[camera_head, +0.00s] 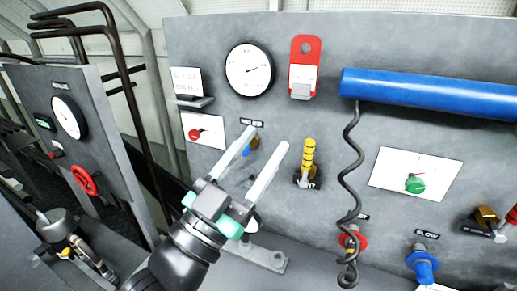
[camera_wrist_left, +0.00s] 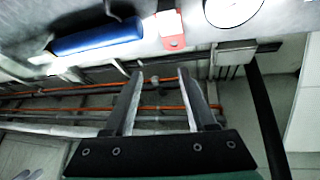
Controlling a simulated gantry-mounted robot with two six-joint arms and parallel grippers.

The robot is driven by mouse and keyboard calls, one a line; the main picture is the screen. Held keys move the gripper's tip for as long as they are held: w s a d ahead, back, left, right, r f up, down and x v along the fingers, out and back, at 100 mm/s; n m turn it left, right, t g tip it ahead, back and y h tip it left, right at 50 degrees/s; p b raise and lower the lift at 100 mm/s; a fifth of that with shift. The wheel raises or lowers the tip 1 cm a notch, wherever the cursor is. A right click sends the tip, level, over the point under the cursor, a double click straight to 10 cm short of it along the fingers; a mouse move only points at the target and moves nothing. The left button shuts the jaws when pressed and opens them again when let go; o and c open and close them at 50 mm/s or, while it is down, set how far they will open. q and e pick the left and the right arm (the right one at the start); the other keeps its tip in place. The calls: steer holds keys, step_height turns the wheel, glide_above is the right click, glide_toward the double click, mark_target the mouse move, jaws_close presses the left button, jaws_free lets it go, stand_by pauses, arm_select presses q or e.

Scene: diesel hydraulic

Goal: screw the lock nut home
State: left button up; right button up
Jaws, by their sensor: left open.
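My left gripper (camera_head: 265,138) is open, its two light fingers spread and pointing up toward the grey panel. Nothing is held between the fingers in the left wrist view (camera_wrist_left: 160,72). I cannot tell for sure which part is the lock nut. A yellow ringed post (camera_head: 309,157) stands upright on the panel, just right of the fingertips and apart from them in the picture. A small blue and brass fitting (camera_head: 254,142) shows between the fingers, partly hidden. A brass fitting (camera_head: 486,215) sits at the lower right. My right gripper is not in view.
The grey panel (camera_head: 225,75) carries a round gauge (camera_head: 249,70), a red tag (camera_head: 304,66), a blue cylinder (camera_head: 430,92) and a hanging coiled cable (camera_head: 350,185). A blue knob (camera_head: 423,266) is below. A second panel with a red handwheel (camera_head: 84,180) is at left.

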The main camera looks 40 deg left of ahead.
arm_select(q)
steer(key=shift+o, duration=2.1)
steer(key=shift+n, duration=0.5)
steer(key=shift+o, duration=1.1)
steer(key=shift+w+f+n+g, duration=0.4)
steer(key=shift+w+f+n, duration=0.5)
steer(key=shift+f, duration=0.35)
steer(key=shift+o, duration=0.2)
steer(key=w+a+f+n+g+b, duration=0.2)
steer(key=w+a+f+n+b, duration=0.1)
steer(key=f, duration=0.6)
steer(key=shift+w+a+f+y+b, duration=0.25)
steer(key=shift+w+f+y+b, duration=0.05)
steer(key=shift+f, duration=0.05)
steer(key=n+g+y+b, duration=0.3)
steer(key=n+b, duration=0.1)
steer(key=b, duration=0.1)
glide_toward(246, 184)
steer(key=x, duration=1)
steer(key=shift+f+p, duration=0.15)
steer(key=shift+p, duration=0.2)
